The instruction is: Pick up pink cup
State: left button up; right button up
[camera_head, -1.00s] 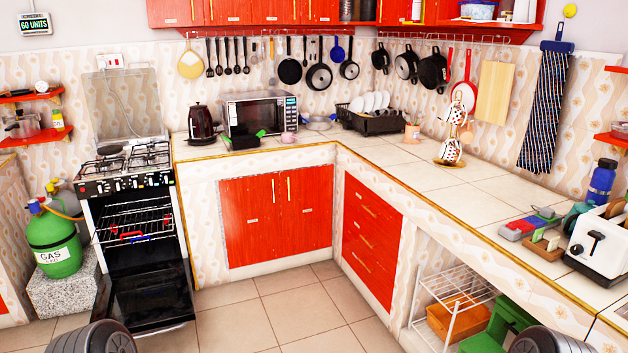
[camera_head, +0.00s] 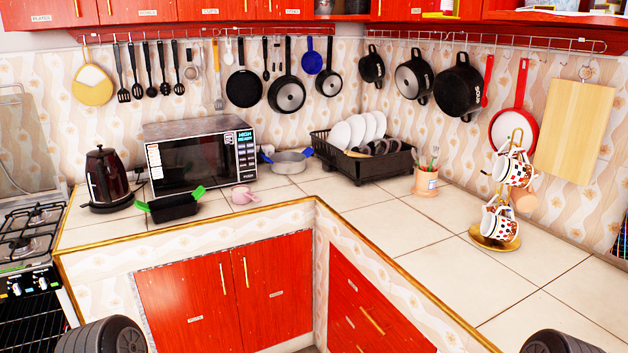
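A small pink cup (camera_head: 243,195) stands on the tiled counter in front of the microwave. It sits between a black pan with green handles and a grey pot with blue handles, and nothing covers it. A rounded dark grey part of my own body shows at the bottom left edge and another at the bottom right edge. No gripper fingers show in the view.
The microwave (camera_head: 200,158) stands behind the cup. The black pan (camera_head: 175,207) is to its left, the grey pot (camera_head: 288,162) to its right and farther back. A dish rack (camera_head: 372,166) and mug stand (camera_head: 497,240) stand on the right. The corner counter (camera_head: 330,190) is clear.

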aim_at(241, 194)
jog(key=i+j+z, duration=0.2)
jog(key=i+z, duration=0.2)
jog(key=i, duration=0.15)
jog(key=i+j+z, duration=0.45)
jog(key=i+l, duration=0.05)
